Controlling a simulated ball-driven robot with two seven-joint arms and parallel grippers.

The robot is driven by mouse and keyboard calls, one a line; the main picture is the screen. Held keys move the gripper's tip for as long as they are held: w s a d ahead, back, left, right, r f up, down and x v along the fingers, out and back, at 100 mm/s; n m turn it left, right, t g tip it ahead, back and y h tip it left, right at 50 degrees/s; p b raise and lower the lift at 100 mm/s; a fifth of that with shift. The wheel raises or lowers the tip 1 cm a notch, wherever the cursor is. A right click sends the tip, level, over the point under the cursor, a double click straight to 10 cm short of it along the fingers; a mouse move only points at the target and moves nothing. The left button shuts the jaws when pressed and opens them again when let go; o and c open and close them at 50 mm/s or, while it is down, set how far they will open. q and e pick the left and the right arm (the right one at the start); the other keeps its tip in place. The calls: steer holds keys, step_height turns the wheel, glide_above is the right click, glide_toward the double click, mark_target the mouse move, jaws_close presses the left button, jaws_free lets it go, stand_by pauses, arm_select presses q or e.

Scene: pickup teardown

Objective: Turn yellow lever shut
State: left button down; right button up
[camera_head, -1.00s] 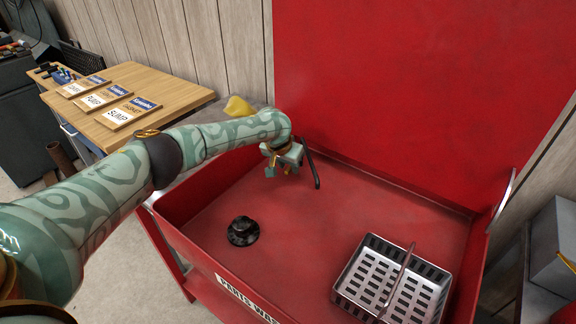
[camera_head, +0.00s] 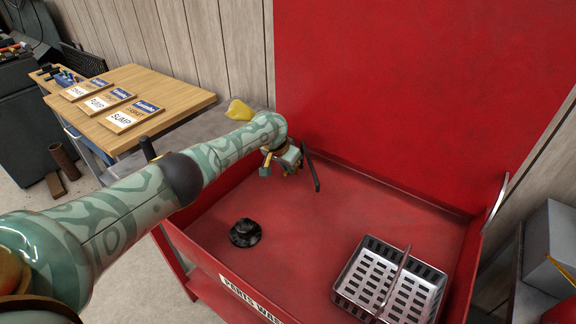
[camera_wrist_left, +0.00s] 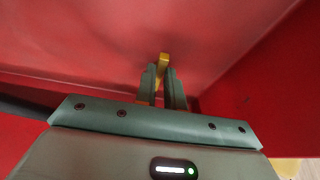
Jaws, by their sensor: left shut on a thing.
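The yellow lever (camera_wrist_left: 164,61) shows in the left wrist view, its end standing up between the two fingers of my left gripper (camera_wrist_left: 162,86). The fingers are shut on it. In the head view my left gripper (camera_head: 281,166) is at the back left of the red parts washer (camera_head: 395,196), beside a black spout (camera_head: 312,172). A bit of yellow shows by the fingers there, but most of the lever is hidden by my gripper and wrist. My right gripper is in neither view.
A metal basket (camera_head: 390,281) with a handle stands at the basin's front right. A black round part (camera_head: 245,233) lies at its left. A wooden table (camera_head: 165,90) with labelled boards and a yellow cloth (camera_head: 239,110) are outside, left. The basin's middle is clear.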

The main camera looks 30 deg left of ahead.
arm_select(q)
steer(key=shift+s+f, duration=0.1)
steer(key=shift+f, duration=0.1)
steer(key=c, duration=1.5)
jaws_free()
steer(key=shift+r, duration=0.15)
